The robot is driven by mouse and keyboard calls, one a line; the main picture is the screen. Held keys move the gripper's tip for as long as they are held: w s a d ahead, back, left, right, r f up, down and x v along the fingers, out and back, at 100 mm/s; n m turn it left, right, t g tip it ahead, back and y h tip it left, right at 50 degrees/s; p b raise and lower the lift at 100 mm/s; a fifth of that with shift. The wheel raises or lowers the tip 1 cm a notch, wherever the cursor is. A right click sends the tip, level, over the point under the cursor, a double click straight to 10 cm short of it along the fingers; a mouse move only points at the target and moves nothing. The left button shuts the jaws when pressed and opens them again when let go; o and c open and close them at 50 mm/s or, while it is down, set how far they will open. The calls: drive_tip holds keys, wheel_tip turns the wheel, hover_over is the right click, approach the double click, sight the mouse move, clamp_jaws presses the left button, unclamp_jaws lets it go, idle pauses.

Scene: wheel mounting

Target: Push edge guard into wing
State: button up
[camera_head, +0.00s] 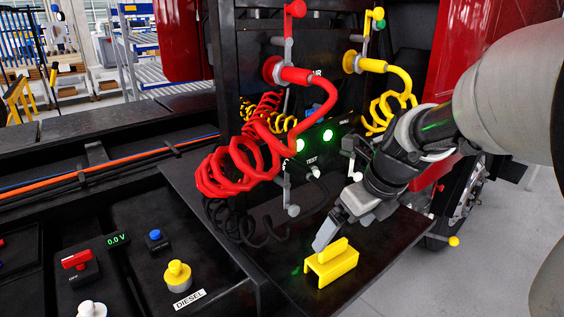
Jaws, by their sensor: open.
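The yellow edge guard (330,263) is a channel-shaped block with a raised grip on top. It sits on the black wing plate (395,240), near the plate's front edge. My gripper (326,240) comes down from the upper right, with its fingertips just behind and above the guard's grip. It is open, and I cannot tell whether a finger touches the guard. The guard's underside and how far it sits over the edge are hidden.
Red coiled hose (230,170) and yellow coiled hose (385,108) hang behind the plate. A panel at lower left carries a red switch (77,261), a blue knob (155,236) and a yellow diesel cap (177,275). Grey floor (480,270) is clear at right.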

sight(334, 245)
drive_tip(key=b+x, duration=0.1)
drive_tip(key=x, duration=0.2)
drive_tip(key=b+x, duration=0.4)
drive_tip(key=b, duration=0.1)
drive_tip(key=shift+s+f, duration=0.15)
drive_tip(key=shift+f, duration=0.2)
drive_tip(key=shift+w+a+f+b, duration=0.1)
drive_tip(key=shift+w+f+b, duration=0.15)
drive_tip(key=shift+f+b, duration=0.1)
drive_tip(key=shift+r, duration=0.1)
drive_tip(key=c, duration=0.7)
drive_tip(key=shift+c, duration=0.2)
wheel_tip(334, 245, up, 10)
drive_tip(key=shift+r+p, duration=0.1)
drive_tip(key=shift+p, duration=0.8)
